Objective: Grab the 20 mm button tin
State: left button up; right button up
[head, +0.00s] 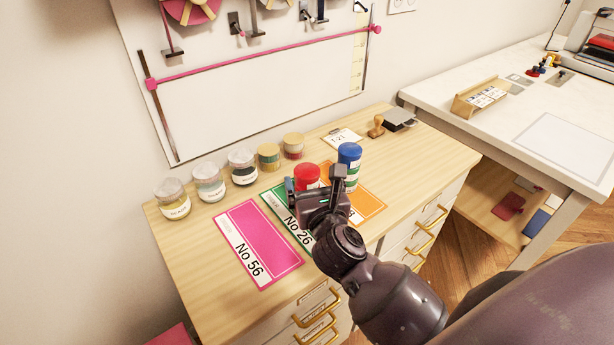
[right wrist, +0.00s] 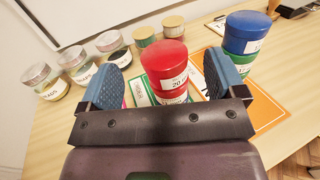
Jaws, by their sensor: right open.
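A red-lidded tin (right wrist: 165,66) stands between the two blue-padded fingers of my right gripper in the right wrist view. Its white label shows "20". Another red band and label show directly below it, so it looks like a stack. In the head view the red lid (head: 306,174) shows just behind my right gripper (head: 314,182), which partly hides the tin. The right gripper is open, with a visible gap between each finger and the tin. My left gripper is in neither view.
A pink "No 56" card (head: 262,240) and a green "No 26" card (head: 278,205) lie left. Several jars (head: 242,165) line the back of the wooden top (head: 190,260).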

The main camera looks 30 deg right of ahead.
aim_at(310, 179)
jog(key=w, duration=0.2)
jog(key=w+d+f, duration=0.1)
jog(key=shift+w+d, duration=0.1)
jog(key=shift+w, duration=0.3)
jog(key=shift+w+d, duration=0.15)
jog(key=shift+w, duration=0.4)
jog(key=shift+c, duration=0.3)
jog(key=shift+c, duration=1.1)
jog(key=c, duration=0.8)
